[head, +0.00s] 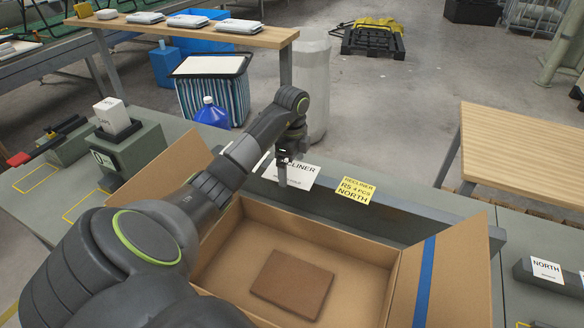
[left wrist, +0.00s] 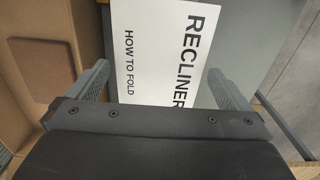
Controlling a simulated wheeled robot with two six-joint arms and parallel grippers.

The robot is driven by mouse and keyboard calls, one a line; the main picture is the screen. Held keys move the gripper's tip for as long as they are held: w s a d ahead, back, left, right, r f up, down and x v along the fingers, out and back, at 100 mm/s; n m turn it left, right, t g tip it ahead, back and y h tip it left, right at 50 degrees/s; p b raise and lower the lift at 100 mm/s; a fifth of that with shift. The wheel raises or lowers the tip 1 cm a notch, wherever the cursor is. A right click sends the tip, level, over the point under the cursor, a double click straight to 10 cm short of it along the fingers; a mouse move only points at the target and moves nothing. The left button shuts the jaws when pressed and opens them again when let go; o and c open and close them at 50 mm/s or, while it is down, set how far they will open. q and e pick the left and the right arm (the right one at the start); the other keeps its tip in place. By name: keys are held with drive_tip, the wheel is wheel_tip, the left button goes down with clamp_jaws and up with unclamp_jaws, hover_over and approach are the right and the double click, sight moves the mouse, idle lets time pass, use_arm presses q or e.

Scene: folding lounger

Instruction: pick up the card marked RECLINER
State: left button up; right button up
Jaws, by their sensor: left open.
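The white card marked RECLINER (head: 299,175) leans on or lies along the grey ledge behind the open cardboard box in the head view. It also shows in the left wrist view (left wrist: 165,40), with the words HOW TO FOLD. My left gripper (head: 283,172) is over the card and covers part of its print. In the left wrist view its two fingers (left wrist: 157,85) are apart, with the card between and beyond them. I cannot tell if the fingers touch it. My right gripper is not in view.
The open cardboard box (head: 225,245) holds a flat brown piece (head: 292,284). A yellow label (head: 355,190) reading RECLINER and NORTH is right of the card. A white NORTH card (head: 546,269) is at the far right. A grey holder (head: 130,155) stands at the left.

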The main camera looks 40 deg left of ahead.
use_arm(q)
drive_tip(key=shift+c, duration=0.3)
drive_tip(key=c, duration=0.6)
